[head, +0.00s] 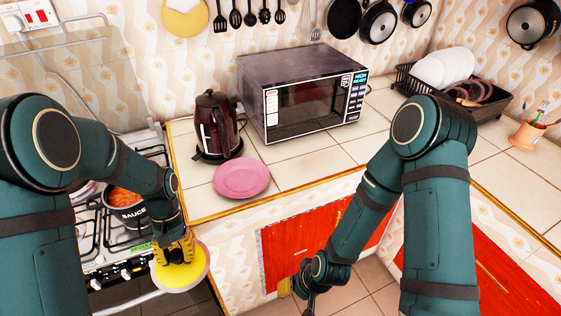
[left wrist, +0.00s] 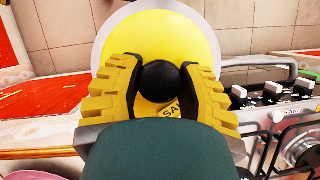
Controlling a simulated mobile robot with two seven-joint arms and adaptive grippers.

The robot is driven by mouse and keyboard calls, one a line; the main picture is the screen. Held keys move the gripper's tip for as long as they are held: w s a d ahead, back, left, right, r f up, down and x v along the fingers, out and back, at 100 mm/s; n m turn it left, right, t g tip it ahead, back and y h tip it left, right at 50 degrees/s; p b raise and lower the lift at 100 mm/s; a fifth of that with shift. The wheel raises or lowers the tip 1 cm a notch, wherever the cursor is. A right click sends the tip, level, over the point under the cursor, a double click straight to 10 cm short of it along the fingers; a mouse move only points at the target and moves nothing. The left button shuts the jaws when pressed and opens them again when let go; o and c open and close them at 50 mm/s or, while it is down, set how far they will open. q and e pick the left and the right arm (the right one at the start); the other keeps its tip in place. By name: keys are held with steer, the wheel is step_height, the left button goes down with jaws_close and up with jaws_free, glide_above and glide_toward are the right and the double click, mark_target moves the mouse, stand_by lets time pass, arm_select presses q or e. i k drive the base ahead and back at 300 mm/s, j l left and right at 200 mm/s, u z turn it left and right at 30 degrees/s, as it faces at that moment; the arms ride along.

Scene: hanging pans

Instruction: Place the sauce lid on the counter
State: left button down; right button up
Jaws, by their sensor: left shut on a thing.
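The sauce lid is a yellow disc with a pale rim and a black knob; in the head view the lid (head: 196,268) hangs in the air in front of the stove, left of the counter's front edge. My left gripper (head: 178,250) is shut on its knob from above. In the left wrist view the yellow fingers (left wrist: 160,90) sit on both sides of the knob, and the lid (left wrist: 150,40) fills the upper middle. The counter (head: 300,160) is tiled. My right gripper (head: 310,290) hangs low before the red cabinet doors; its fingers are not clear.
An open SAUCE pot (head: 125,205) stands on the stove (head: 95,235). A pink plate (head: 241,180) lies near the counter's front edge, with a kettle (head: 217,125) and a microwave (head: 302,95) behind it. Counter tiles right of the plate are clear.

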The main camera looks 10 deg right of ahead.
mark_target(300, 160)
steer(key=i+l, duration=0.1)
steer(key=l, duration=0.3)
steer(key=i+l, duration=0.1)
steer(key=l, duration=0.3)
steer(key=i+l, duration=0.2)
steer(key=l, duration=0.15)
steer(key=i+l, duration=0.15)
steer(key=l, duration=0.2)
steer(key=i+l+z, duration=0.1)
steer(key=i+l, duration=0.25)
steer(key=i, duration=0.1)
